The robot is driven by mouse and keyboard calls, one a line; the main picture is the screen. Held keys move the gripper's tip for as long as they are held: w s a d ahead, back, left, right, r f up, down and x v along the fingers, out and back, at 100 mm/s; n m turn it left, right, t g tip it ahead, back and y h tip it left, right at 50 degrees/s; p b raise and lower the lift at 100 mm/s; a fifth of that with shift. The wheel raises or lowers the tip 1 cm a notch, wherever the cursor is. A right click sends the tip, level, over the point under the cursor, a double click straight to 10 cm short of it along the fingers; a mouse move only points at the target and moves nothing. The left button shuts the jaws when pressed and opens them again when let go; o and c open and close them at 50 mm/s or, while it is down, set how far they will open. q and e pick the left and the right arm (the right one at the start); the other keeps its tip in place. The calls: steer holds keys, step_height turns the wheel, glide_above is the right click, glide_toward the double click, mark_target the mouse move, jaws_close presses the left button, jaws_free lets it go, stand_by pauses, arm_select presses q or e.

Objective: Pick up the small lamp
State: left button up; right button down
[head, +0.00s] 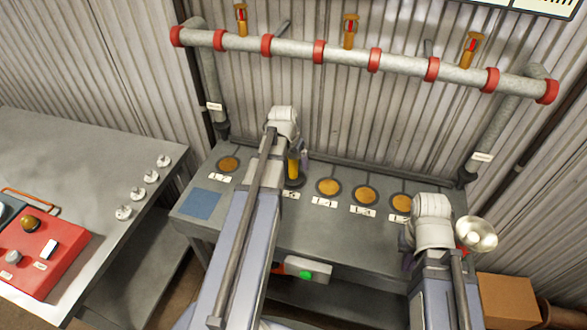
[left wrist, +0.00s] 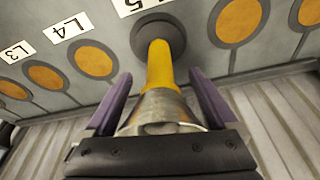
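A slim yellow lamp (head: 293,168) with a dark round base stands upright on the grey bench, by a label. In the left wrist view the lamp (left wrist: 160,68) is yellow with a silvery collar at the near end, and it stands on a dark disc beside the label L5. My left gripper (head: 298,157) is over it. In the left wrist view its purple fingers (left wrist: 162,100) are apart, one on each side of the lamp, with gaps visible. My right gripper (head: 408,258) is at the bench's right end; its fingertips are mostly hidden.
The bench (head: 245,208) holds a row of orange discs (head: 329,187) with labels and a blue pad (head: 201,204). A pipe (head: 345,57) with red collars runs above. A silvery dish (head: 477,235) is right of my right wrist. A red control box (head: 45,250) sits on the left table.

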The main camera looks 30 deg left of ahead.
arm_select(q)
jaws_close()
stand_by(0.3)
steer(key=shift+d, duration=0.1)
arm_select(e)
steer(key=shift+r, duration=0.1)
